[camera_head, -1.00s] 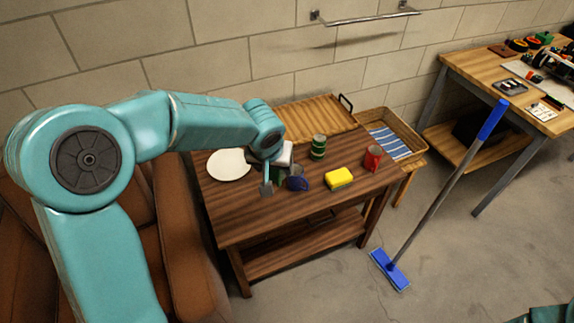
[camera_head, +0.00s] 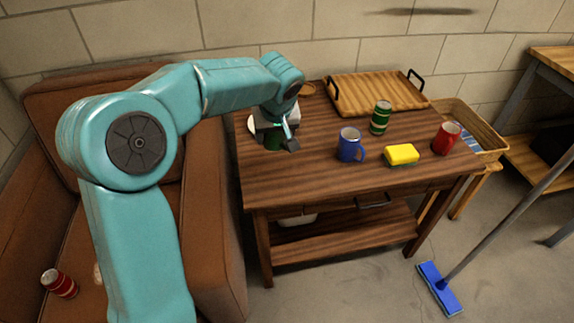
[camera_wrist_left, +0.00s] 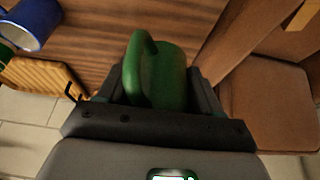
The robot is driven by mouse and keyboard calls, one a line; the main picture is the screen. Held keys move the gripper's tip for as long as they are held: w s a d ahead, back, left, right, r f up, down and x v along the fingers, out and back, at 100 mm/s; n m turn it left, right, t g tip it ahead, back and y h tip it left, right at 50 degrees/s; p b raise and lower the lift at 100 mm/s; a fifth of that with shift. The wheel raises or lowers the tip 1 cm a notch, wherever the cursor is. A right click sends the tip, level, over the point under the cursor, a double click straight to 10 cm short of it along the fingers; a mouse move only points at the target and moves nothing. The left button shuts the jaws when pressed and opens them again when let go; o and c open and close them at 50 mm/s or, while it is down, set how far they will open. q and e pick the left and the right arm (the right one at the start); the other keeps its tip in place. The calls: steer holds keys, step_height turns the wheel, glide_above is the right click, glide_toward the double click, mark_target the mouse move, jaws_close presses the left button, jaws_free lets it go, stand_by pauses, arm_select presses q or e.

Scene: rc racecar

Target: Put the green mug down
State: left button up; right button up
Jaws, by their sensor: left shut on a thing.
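My left gripper (camera_head: 279,134) is over the left part of the wooden table (camera_head: 330,185). It is shut on the green mug (camera_head: 272,141), which is mostly hidden behind the gripper in the head view. In the left wrist view the green mug (camera_wrist_left: 165,75) sits between the two fingers, with its handle toward the camera. I cannot tell whether the mug touches the tabletop. A white plate (camera_head: 252,124) is partly hidden behind the gripper. My right gripper is not in view.
A wooden tray (camera_head: 375,93) lies at the back. The table's front middle is clear. A brown armchair (camera_head: 215,200) adjoins the left side.

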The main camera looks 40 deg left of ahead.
arm_select(q)
step_height(320, 180, down, 12)
steer(key=b, duration=0.3)
steer(key=shift+f, duration=0.15)
steer(key=o, duration=1.2)
